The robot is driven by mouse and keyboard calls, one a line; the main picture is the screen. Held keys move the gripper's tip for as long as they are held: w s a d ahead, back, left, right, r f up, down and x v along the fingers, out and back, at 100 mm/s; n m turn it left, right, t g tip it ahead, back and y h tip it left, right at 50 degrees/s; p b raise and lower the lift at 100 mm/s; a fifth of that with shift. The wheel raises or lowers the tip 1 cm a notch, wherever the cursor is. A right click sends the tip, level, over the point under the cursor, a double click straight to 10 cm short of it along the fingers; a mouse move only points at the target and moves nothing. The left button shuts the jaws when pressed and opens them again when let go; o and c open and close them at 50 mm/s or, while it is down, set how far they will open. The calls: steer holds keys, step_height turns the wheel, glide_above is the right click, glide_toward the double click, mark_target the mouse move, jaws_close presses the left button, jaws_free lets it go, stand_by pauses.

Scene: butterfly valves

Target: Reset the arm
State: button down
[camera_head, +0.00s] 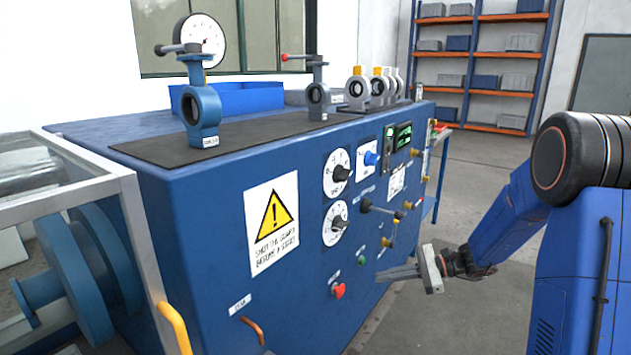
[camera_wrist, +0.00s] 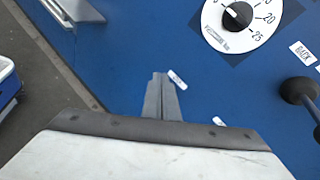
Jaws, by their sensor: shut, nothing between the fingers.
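My arm (camera_head: 510,225) reaches in from the right in the head view, blue with a dark joint. My gripper (camera_head: 385,275) is at its end, low in front of the blue machine's control face. In the wrist view my gripper (camera_wrist: 161,80) shows its two grey fingers together, with nothing between them. A blue panel fills most of that view behind the fingers. Whether the fingertips touch the panel cannot be told. A white dial (camera_wrist: 241,18) lies up and right of the fingers, and a black knob (camera_wrist: 298,90) is at the right edge.
The blue machine (camera_head: 215,260) carries dials, a lever (camera_head: 380,210) and a red knob (camera_head: 338,290). Butterfly valves (camera_head: 201,105) stand on its top. A metal-framed guard (camera_head: 130,210) is at left. Shelves (camera_head: 480,65) stand at the back. The grey floor (camera_head: 490,310) is open near my arm.

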steer(key=s+a+r+n+g+h, duration=0.1)
steer(key=s+r+n+h, duration=0.25)
steer(key=s, duration=0.65)
steer(key=s+a+r+n+g+h, duration=0.1)
steer(key=s+r+n+h, duration=0.3)
steer(key=s, duration=0.6)
steer(key=s+d+n+t+h, duration=0.2)
steer(key=s+d+n+h, duration=0.1)
steer(key=s, duration=0.4)
steer(key=s+d+r+n+t+h, duration=0.1)
steer(key=s+d+n+t+h, duration=0.1)
steer(key=s+d+n, duration=0.3)
steer(key=s+d+h, duration=0.1)
steer(key=s+d, duration=0.1)
steer(key=s, duration=0.1)
steer(key=shift+s+d+r, duration=0.15)
steer(key=shift+s+d, duration=0.05)
